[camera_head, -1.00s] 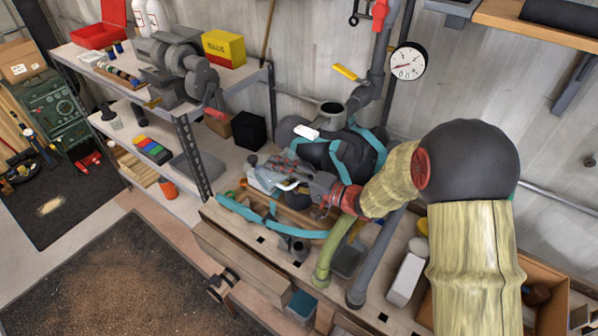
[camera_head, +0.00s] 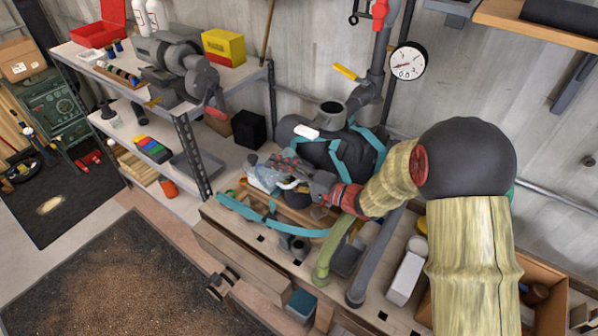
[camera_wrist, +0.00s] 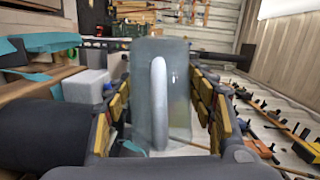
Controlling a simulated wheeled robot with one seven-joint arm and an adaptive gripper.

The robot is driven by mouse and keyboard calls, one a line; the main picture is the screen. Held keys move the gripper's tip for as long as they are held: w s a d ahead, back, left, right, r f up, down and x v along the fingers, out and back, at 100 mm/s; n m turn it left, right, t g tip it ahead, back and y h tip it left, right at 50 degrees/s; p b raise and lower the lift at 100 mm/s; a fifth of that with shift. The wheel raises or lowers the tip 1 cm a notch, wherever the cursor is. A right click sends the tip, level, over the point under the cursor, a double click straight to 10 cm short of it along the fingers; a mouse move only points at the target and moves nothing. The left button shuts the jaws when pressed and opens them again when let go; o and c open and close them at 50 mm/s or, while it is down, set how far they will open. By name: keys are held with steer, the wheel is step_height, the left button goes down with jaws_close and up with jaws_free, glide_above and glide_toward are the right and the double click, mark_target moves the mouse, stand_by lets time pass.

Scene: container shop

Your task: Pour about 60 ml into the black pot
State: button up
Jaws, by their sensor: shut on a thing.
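My gripper (camera_head: 283,168) is shut on a translucent jug (camera_head: 262,178) with a white handle, low over the cluttered bench. In the wrist view the jug (camera_wrist: 178,95) stands close to upright between the yellow-padded fingers (camera_wrist: 163,112), its handle facing the camera. Any liquid level in it is hard to make out. A dark, rounded vessel (camera_head: 298,197), possibly the black pot, sits just below the gripper in the head view, partly hidden by the gripper and handle. I cannot see into it. A smooth dark cylinder (camera_wrist: 45,137) fills the lower left of the wrist view; I cannot tell what it is.
A dark bag-like bundle with teal straps (camera_head: 330,152) lies behind the gripper. A teal strap (camera_head: 270,222) crosses the bench front. A green hose (camera_head: 335,250), a grey pipe (camera_head: 375,260) and a white box (camera_head: 405,278) crowd the right. A small dark cup (camera_head: 299,249) stands near the front edge.

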steer(key=shift+s+a+f+n+b, duration=0.3)
steer(key=shift+n+b, duration=0.3)
steer(key=shift+b, duration=0.4)
steer(key=shift+s+a+f+n+h+b, duration=0.25)
steer(key=shift+a+n+h+b, duration=0.15)
steer(key=shift+b, duration=0.6)
steer(key=shift+s+a+r+n+p, duration=0.15)
steer(key=shift+r+n+p, duration=0.2)
steer(key=shift+p, duration=0.2)
steer(key=shift+f, duration=0.1)
